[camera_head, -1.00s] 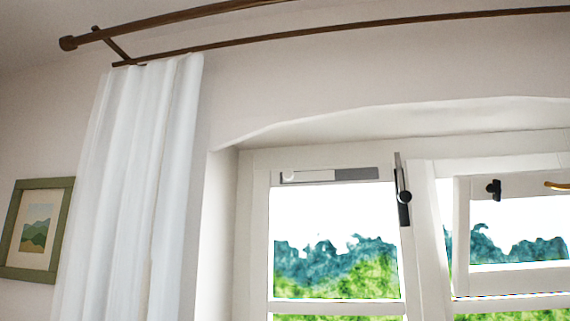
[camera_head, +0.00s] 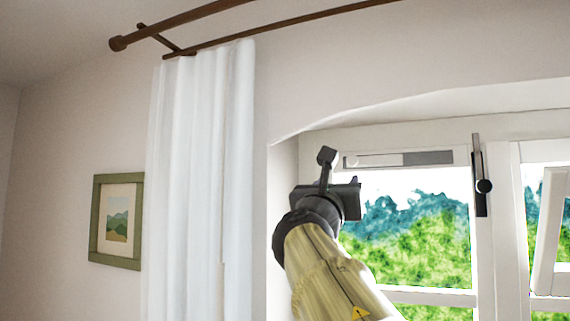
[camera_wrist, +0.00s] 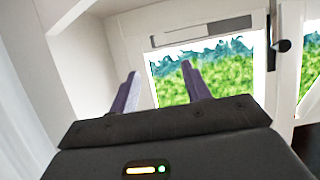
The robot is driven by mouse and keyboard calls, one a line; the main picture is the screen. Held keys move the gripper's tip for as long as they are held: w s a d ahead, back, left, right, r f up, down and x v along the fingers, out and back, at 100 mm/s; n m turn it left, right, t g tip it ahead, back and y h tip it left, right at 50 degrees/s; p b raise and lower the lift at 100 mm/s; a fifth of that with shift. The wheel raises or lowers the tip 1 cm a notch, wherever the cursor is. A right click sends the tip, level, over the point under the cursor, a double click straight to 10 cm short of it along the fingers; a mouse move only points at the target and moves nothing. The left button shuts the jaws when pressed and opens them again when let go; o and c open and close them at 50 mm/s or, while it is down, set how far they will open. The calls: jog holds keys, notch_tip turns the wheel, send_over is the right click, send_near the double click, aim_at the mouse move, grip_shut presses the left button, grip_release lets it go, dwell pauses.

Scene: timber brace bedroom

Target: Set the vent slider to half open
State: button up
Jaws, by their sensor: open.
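The vent slider (camera_head: 375,160) is a pale strip in a narrow vent (camera_head: 428,158) on the top rail of the left window sash. The pale part covers the left half and dark grey shows on the right. A small round knob sits at its left end. The vent also shows in the wrist view (camera_wrist: 230,26), above and beyond the fingers. My gripper (camera_head: 340,167) is in front of the window's upper left corner, just left of and below the vent. In the wrist view my gripper (camera_wrist: 160,70) has its two fingers apart with nothing between them.
A dark window handle (camera_head: 482,185) stands on the middle post, right of the vent. A white curtain (camera_head: 200,190) hangs on the left under a brown rod (camera_head: 185,18). The window recess wall (camera_wrist: 75,60) is close on the left. A framed picture (camera_head: 117,220) hangs further left.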

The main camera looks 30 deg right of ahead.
aim_at(352, 160)
jog(key=p+x, duration=0.9)
jog(key=x, duration=0.7)
jog(key=shift+w+d, duration=0.15)
jog(key=shift+w+d+r+p, duration=0.1)
jog(key=shift+w+d+p, duration=0.3)
jog(key=shift+d, duration=0.05)
grip_shut()
